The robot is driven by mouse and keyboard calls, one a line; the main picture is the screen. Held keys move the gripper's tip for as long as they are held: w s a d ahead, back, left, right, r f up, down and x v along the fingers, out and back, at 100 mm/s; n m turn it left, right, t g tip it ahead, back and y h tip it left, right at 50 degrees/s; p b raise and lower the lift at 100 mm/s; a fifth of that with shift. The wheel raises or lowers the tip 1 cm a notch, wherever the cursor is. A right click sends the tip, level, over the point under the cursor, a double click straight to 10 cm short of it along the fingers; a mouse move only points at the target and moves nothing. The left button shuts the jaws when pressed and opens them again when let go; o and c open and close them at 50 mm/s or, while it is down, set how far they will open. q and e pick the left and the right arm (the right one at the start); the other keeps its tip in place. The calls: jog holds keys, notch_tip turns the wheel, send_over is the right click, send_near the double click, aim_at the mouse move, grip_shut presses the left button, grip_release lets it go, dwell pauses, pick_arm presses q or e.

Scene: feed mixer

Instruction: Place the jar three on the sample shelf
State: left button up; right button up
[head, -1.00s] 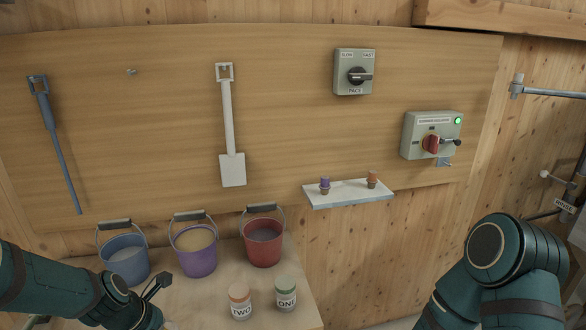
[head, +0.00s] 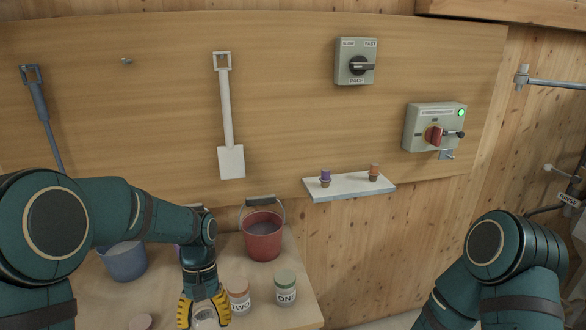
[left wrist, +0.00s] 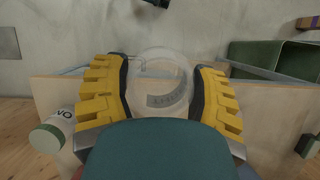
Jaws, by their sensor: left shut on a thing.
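My left gripper (head: 204,310) is at the front of the table, left of jar two. It is shut on a pale, see-through jar (left wrist: 160,80), seen between the yellow fingers in the left wrist view. The number on its label is not legible, so I cannot tell for sure that it is jar three. The sample shelf (head: 335,191) is a small white ledge on the wooden board, to the right and farther back. It bears two small stoppered items, one purple (head: 326,176) and one orange (head: 374,171). My right gripper is outside the views.
A red bucket (head: 263,238) and a blue bucket (head: 124,262) stand behind. The shelf's middle is free.

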pick_arm(q)
jog(key=shift+d+r+m, duration=0.1)
jog(key=shift+d+m, duration=0.05)
jog(key=shift+m, duration=0.45)
jog(key=shift+f+y, duration=0.25)
jog(key=shift+y, duration=0.05)
jog(key=w+x, duration=0.1)
jog(key=x, duration=0.8)
jog(key=shift+w+f+m, duration=0.15)
jog(key=shift+f+m, duration=0.15)
jog(key=shift+f, duration=0.2)
